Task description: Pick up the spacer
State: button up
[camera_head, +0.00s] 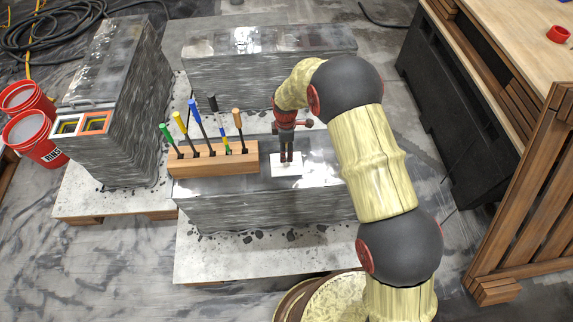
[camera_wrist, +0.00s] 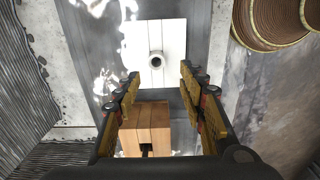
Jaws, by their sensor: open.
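The spacer (camera_wrist: 156,60) appears to be the small grey hollow cylinder in the wrist view. It stands upright on a white grooved block (camera_wrist: 138,32), which also shows in the head view (camera_head: 279,170). My gripper (camera_wrist: 161,80) is open and empty, with one finger to each side. In the wrist view the spacer lies just beyond the fingertips, near the midline between them, with visible gaps to both. In the head view my gripper (camera_head: 286,159) points down over the white block, and its fingers largely hide the spacer.
A wooden rack (camera_head: 214,165) with several coloured-handled tools stands close to the left of the white block. Both rest on a grey layered concrete block (camera_head: 270,207). Another concrete block (camera_head: 262,75) stands behind. Red buckets (camera_head: 30,133) are far left; a wooden bench (camera_head: 505,35) is right.

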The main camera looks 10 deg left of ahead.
aim_at(287, 163)
jog(key=f, duration=0.2)
jog(key=f+b, duration=0.1)
jog(key=f, duration=0.2)
jog(key=f+b, duration=0.1)
jog(key=f, duration=0.2)
jog(key=shift+w+d, duration=0.1)
jog(key=shift+w, duration=0.25)
jog(key=c, duration=0.3)
jog(key=c, duration=0.8)
grip_shut()
